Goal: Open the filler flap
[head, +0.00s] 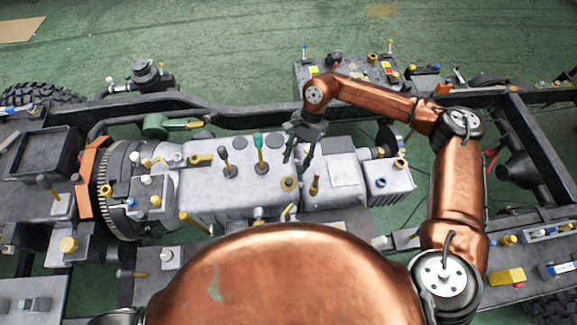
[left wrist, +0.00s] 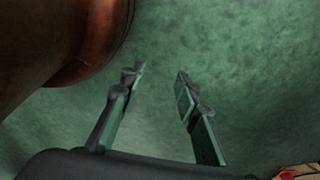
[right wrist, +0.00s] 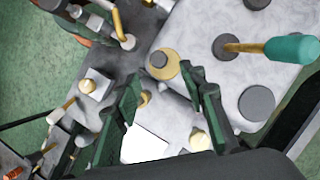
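No part is clearly labelled as the filler flap. A round brass-coloured fitting with a grey centre (head: 289,183) sits on top of the grey gearbox housing (head: 205,187). It also shows in the right wrist view (right wrist: 168,68), just beyond my fingertips, and may be the flap. My right gripper (head: 298,160) is above the housing near this fitting, fingers pointing down. In the right wrist view (right wrist: 163,77) its fingers are apart with nothing held; contact cannot be told. My left gripper (left wrist: 158,75) is open and empty over green floor, outside the head view.
A green-topped lever (head: 259,148) and an amber-topped lever (head: 226,157) stand left of my right gripper. A short orange-handled lever (head: 315,184) stands close on its right. Dark chassis rails (head: 255,117) surround the housing. Green floor (head: 230,50) beyond is mostly clear.

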